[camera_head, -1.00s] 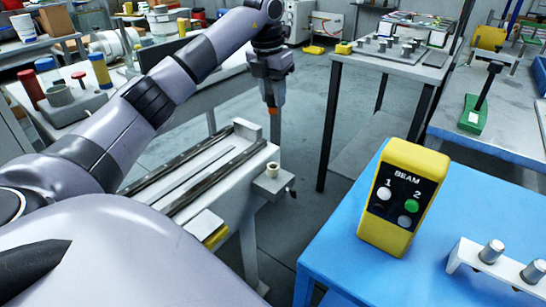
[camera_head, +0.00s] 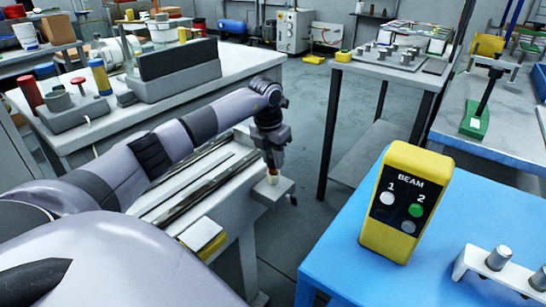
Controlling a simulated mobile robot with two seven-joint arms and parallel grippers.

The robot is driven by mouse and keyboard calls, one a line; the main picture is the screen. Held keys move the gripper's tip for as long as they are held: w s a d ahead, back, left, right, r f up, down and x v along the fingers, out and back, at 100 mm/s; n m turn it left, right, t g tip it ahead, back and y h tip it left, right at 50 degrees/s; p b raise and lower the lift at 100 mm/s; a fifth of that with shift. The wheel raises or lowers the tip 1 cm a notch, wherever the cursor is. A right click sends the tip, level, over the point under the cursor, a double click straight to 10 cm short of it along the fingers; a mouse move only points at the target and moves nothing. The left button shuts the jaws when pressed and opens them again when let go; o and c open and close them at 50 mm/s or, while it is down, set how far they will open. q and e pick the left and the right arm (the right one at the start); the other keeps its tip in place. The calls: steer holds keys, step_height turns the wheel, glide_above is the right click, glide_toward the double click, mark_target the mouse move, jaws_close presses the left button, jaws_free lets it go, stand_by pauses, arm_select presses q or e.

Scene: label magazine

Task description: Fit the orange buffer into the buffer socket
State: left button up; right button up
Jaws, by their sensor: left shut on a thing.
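My left gripper (camera_head: 272,160) points down over the end of the white rail bench, shut on the orange buffer. Only a small part of the orange buffer (camera_head: 273,171) shows below the fingers. The buffer socket (camera_head: 270,190) is a pale round cup on a bracket at the bench's near right end. The buffer's lower end is at the socket's mouth. I cannot tell whether it is inside or just above it. My right gripper is not in view.
The rail bench (camera_head: 160,208) has dark rails and a yellow-edged block (camera_head: 203,238) at its near end. A blue table (camera_head: 340,245) with a yellow BEAM control box (camera_head: 405,200) stands to the right. Open floor lies between them.

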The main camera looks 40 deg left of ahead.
arm_select(q)
steer(key=shift+f, duration=0.5)
steer(key=o, duration=1)
steer(key=shift+o, duration=0.2)
steer(key=shift+r, duration=0.35)
step_height(320, 180, up, 12)
steer(key=s, duration=0.1)
steer(key=shift+s+d+r+p, duration=0.15)
steer(key=shift+s+r+p, duration=0.05)
steer(key=shift+s+p, duration=0.2)
stand_by(0.9)
